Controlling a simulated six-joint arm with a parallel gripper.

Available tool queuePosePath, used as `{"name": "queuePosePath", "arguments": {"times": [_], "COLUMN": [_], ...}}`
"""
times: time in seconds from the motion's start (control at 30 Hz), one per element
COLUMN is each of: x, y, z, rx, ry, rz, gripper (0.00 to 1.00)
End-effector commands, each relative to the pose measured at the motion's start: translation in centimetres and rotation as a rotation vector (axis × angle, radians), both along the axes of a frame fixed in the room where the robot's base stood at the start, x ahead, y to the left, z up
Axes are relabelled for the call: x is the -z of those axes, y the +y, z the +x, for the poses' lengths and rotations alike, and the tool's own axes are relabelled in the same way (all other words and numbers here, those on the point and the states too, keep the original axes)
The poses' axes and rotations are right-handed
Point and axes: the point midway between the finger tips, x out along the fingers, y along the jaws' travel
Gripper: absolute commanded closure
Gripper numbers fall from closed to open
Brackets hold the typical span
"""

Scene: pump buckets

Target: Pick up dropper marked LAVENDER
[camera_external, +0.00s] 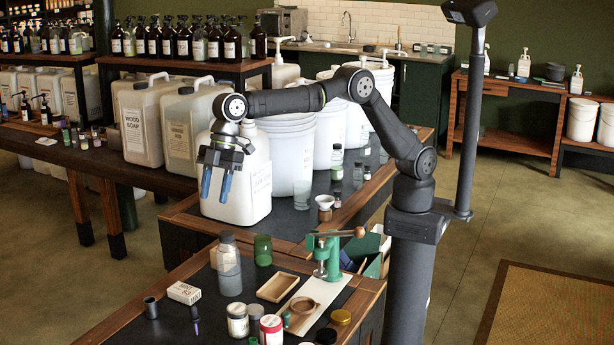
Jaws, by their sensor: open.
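My gripper (215,190) hangs with its blue fingers apart and pointing down, and nothing shows between them. In the picture it overlaps the front left of a white jug (254,190); I cannot tell whether it touches it. A small, slim dark purple item (195,319), possibly a dropper, is on the front table, well below my gripper in the picture. Its lettering is too small to read, and I see no readable LAVENDER mark anywhere.
A clear bottle (229,270), a green jar (262,250), a small white box (184,292), a dark cup (151,307) and a wooden tray (278,287) stand on the front table. A green press (327,258) stands at its right. Large jugs and buckets fill the table behind.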

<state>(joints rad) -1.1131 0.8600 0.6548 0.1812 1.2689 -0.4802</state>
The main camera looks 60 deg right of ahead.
Motion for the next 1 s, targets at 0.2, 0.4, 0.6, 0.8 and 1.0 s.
{"name": "queuePosePath", "arguments": {"times": [0.2,0.4,0.6,0.8,1.0], "x": [0.8,6.6,11.3,13.2,16.2], "y": [0.3,2.3,3.7,4.5,6.2], "z": [-0.2,-1.7,-3.6,-4.0,-3.2], "rx": [0.025,0.210,0.356,0.393,0.393], "ry": [-0.002,-0.027,-0.036,-0.034,-0.033], "rz": [0.004,0.054,0.139,0.169,0.167], "gripper": [0.57,0.57,0.57,0.57,0.57]}}
